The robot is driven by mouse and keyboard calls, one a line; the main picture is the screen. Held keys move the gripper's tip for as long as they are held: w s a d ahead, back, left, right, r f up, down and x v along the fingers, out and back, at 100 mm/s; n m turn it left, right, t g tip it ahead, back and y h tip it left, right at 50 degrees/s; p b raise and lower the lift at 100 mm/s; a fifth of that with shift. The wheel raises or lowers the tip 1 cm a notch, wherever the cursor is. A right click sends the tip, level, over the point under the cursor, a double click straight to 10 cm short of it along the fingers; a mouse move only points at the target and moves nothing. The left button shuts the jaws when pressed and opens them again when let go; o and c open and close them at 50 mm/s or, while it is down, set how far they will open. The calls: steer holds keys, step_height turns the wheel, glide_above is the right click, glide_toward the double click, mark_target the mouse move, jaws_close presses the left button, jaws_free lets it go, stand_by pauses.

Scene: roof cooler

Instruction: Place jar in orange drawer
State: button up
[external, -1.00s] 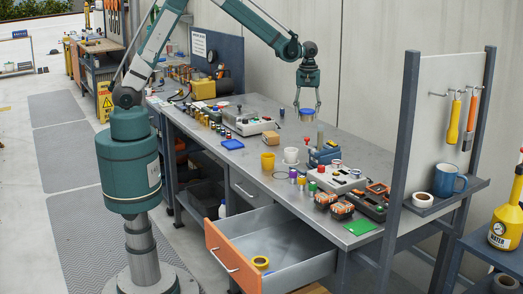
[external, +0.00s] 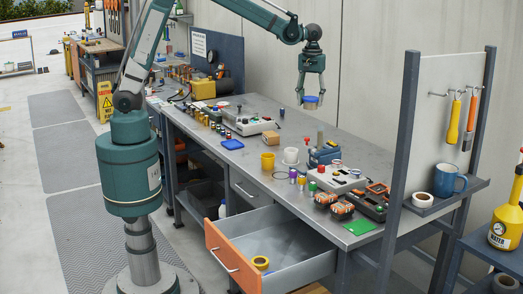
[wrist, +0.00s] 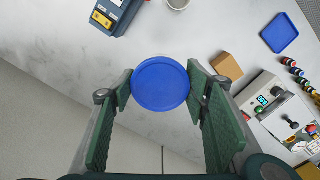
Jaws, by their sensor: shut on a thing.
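My gripper (external: 311,97) is shut on a small jar with a blue lid (external: 311,99), held in the air above the back of the workbench. In the wrist view the round blue lid (wrist: 161,83) sits between the two green fingers; the jar's body is hidden under it. The orange-fronted drawer (external: 231,259) is pulled open at the front of the bench, to the lower left of the jar and well apart from it. A yellow tape roll (external: 261,262) lies inside the drawer, near its front; the rest of the drawer floor shows bare.
On the bench (external: 262,200) stand a yellow cup (external: 268,162), a white cup (external: 291,156), a blue device (external: 324,154), battery packs (external: 341,209) and a green board (external: 360,228). A dark post (external: 400,160) and tool panel rise at the right end.

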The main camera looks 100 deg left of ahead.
steer(key=s+d+m+b, duration=0.1)
steer(key=d+m+b, duration=0.55)
steer(key=d, duration=2.65)
steer(key=s+d+m+b, duration=0.2)
steer(key=s+d+m, duration=0.4)
steer(key=d, duration=0.7)
steer(key=s+d+m+b, duration=0.1)
steer(key=s+d+m, duration=0.3)
steer(key=s+d, duration=0.7)
steer(key=w+d+f, duration=0.1)
steer(key=f, duration=1.2)
steer(key=w+d+f, duration=0.1)
steer(key=w+f, duration=0.1)
steer(key=f, duration=1.2)
steer(key=shift+d, duration=0.15)
steer(key=shift+f+b, duration=0.65)
steer(key=shift+f, duration=2.45)
steer(key=shift+f, duration=0.1)
